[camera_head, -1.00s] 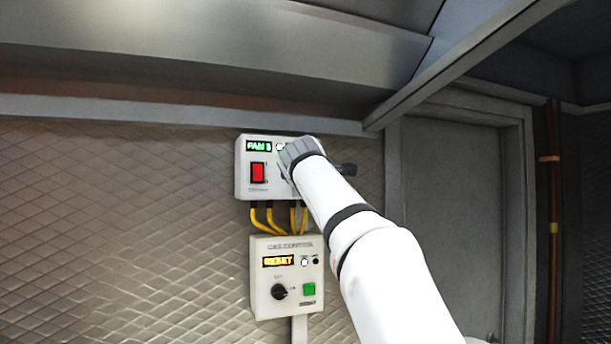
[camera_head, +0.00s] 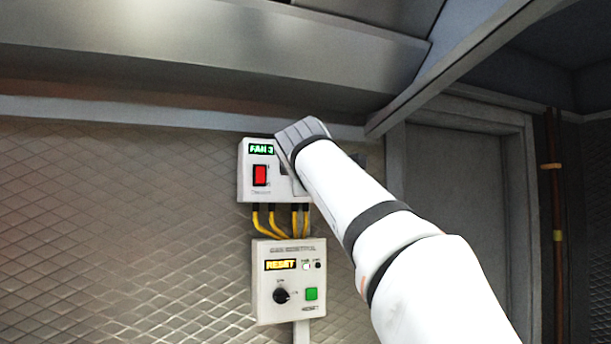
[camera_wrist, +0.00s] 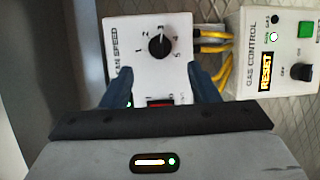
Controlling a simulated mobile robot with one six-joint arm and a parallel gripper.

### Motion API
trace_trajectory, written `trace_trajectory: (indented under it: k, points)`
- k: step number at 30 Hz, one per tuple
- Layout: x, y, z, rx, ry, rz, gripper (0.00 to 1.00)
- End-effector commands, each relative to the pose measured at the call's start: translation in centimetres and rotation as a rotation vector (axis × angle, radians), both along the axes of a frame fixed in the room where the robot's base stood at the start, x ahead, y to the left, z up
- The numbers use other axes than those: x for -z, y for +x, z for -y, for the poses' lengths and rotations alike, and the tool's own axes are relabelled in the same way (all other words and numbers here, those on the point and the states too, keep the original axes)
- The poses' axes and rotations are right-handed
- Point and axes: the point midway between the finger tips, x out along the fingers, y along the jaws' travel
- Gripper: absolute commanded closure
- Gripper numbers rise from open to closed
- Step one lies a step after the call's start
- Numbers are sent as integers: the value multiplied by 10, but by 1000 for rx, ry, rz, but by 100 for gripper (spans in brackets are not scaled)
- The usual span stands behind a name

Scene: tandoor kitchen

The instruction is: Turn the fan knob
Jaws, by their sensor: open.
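The fan speed box (camera_head: 246,185) hangs on the wall, with a green display reading "FAN 3" and a red switch (camera_head: 260,175). In the wrist view its black round fan knob (camera_wrist: 160,46) shows on the white face (camera_wrist: 137,68), among numbers up to 5. My gripper (camera_wrist: 158,88) is open. Its two dark blue fingers stand apart in front of the box, and the knob shows beyond the fingertips, between them and clear of both. In the head view my arm hides the knob and the box's right part, and the fingers cannot be made out.
Below is a gas control box (camera_head: 262,300) with a "RESET" display, a black knob (camera_head: 281,296) and a green button (camera_head: 311,294). Yellow cables (camera_head: 272,222) join the two boxes. A grey hood (camera_head: 190,50) overhangs above. A grey door (camera_head: 455,200) is at right.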

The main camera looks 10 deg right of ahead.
Motion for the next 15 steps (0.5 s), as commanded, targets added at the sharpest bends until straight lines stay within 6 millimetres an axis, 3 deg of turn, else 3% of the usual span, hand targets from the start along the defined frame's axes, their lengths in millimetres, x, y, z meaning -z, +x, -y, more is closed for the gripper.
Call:
trace_trajectory:
  k: [10, 13, 15]
  points:
    - [3, 0, 0, 1, 7, -5, 45]
    - [20, -2, 3, 3, 47, -35, 45]
    - [43, -6, 5, 9, 104, -73, 45]
